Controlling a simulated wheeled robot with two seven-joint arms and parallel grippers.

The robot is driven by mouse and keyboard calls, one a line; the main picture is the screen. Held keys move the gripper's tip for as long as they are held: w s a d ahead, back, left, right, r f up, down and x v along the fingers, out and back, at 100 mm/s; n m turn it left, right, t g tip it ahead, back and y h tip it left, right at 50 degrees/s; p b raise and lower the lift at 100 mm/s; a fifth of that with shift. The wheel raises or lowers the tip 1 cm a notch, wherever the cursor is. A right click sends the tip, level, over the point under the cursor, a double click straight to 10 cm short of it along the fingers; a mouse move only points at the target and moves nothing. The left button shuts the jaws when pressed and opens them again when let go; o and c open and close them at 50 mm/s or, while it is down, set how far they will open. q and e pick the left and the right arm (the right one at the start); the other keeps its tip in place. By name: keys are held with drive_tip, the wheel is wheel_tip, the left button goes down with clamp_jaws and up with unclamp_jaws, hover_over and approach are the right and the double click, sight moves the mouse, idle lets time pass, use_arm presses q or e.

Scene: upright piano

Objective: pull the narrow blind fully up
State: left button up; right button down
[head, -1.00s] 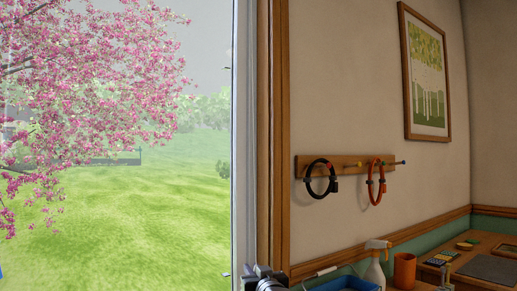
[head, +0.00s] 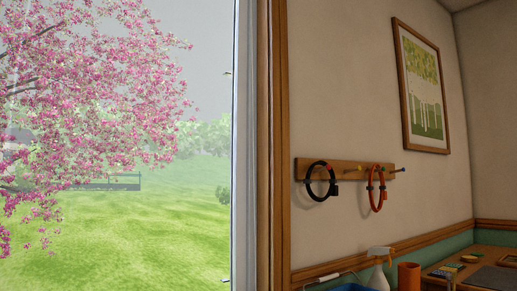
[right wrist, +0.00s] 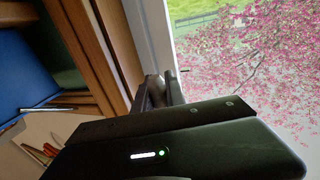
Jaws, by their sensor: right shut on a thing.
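No blind can be made out in either view. A tall window (head: 115,215) with a pale frame (head: 240,150) fills the left of the head view. My right gripper (right wrist: 160,85) shows only in the right wrist view, beside the pale window frame (right wrist: 153,35). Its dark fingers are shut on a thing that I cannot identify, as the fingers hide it. A small dark pin-like piece (right wrist: 185,71) sticks out close to the fingertips, over the glass. My left gripper is in neither view.
Wooden trim (head: 273,150) borders the window. A peg rail (head: 347,171) holds a black loop and an orange loop. Below stand a spray bottle (head: 378,272) and an orange cup (head: 408,276). A framed picture (head: 421,87) hangs on the wall.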

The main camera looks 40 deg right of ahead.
drive_tip(key=shift+f, duration=0.1)
wheel_tip(320, 180, down, 3)
drive_tip(key=b, duration=0.3)
drive_tip(key=shift+f, duration=0.1)
drive_tip(key=c, duration=1.2)
unclamp_jaws()
drive_tip(key=shift+c, duration=0.2)
drive_tip(key=shift+s, duration=0.15)
drive_tip(key=b+v, duration=0.1)
drive_tip(key=v, duration=0.3)
drive_tip(key=shift+s+a, duration=0.2)
drive_tip(key=shift+s, duration=0.15)
